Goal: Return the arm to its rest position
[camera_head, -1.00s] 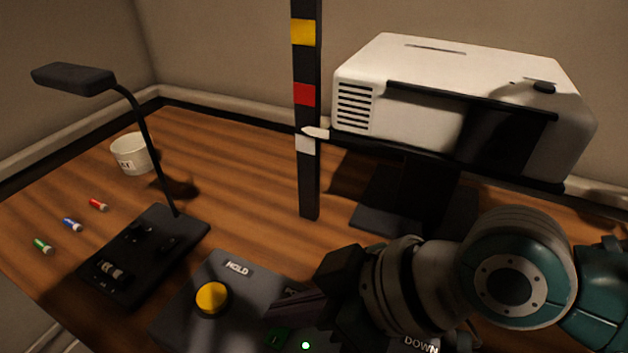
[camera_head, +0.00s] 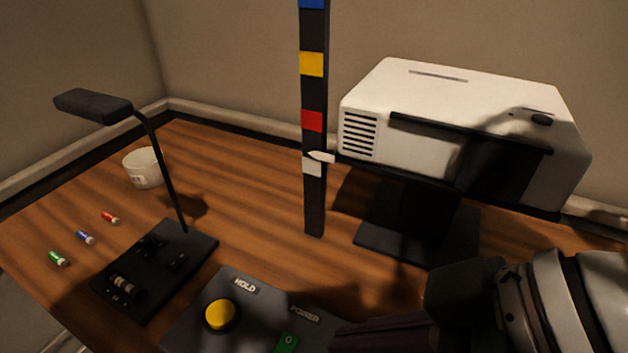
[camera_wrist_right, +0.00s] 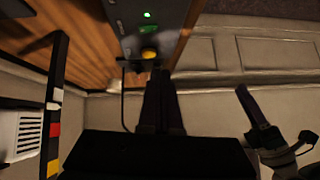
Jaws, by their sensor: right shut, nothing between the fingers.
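My right gripper (camera_head: 370,338) is at the lower right of the head view, in front of the control box and partly over its right side. Its dark fingers are together with nothing between them, as the right wrist view (camera_wrist_right: 160,100) also shows. The grey control box (camera_head: 245,310) has a yellow HOLD button (camera_head: 220,314) and a green POWER switch (camera_head: 287,343). The box's right part is hidden by my arm. My left gripper (camera_wrist_right: 250,105) appears at the right of the right wrist view, over the floor; its opening is unclear.
A white projector-like machine (camera_head: 450,100) stands behind my right arm. A dark post with coloured squares (camera_head: 315,195) carries a white pointer (camera_head: 320,157). A black lamp stand (camera_head: 155,270), white cup (camera_head: 143,168) and small red, blue and green cylinders (camera_head: 85,237) are at the left.

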